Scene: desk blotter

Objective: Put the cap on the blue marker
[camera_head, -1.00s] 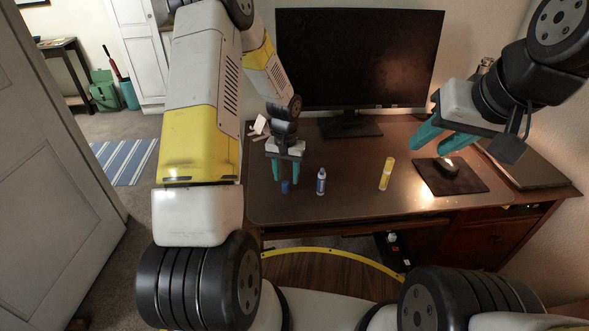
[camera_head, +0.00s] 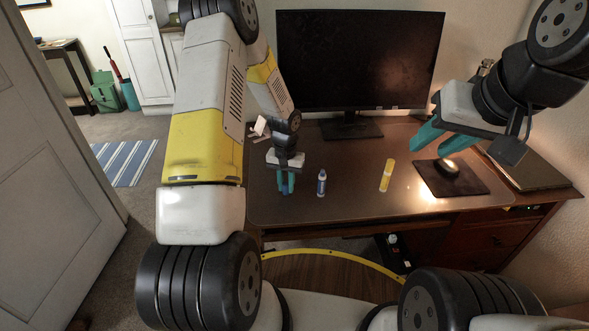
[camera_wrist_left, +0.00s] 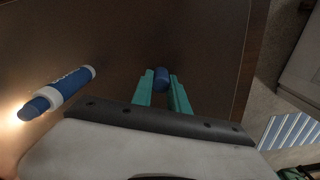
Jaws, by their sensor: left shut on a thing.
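The blue marker (camera_head: 321,184) stands upright on the desk, its blue tip end up and its body blue with a white band. It also shows at the left of the left wrist view (camera_wrist_left: 65,88). My left gripper (camera_head: 286,190) is just left of the marker in the head view, pointing down at the desk. Its teal fingers are shut on the small blue cap (camera_wrist_left: 161,78), which shows between the fingertips in the left wrist view; the fingers mostly hide it in the head view. My right gripper (camera_head: 431,149) is open and empty above the desk's right side.
A yellow marker-like stick (camera_head: 387,175) stands right of the blue marker. A mouse (camera_head: 448,166) lies on a dark pad (camera_head: 470,185). The desk (camera_head: 345,205) is clear around the blue marker.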

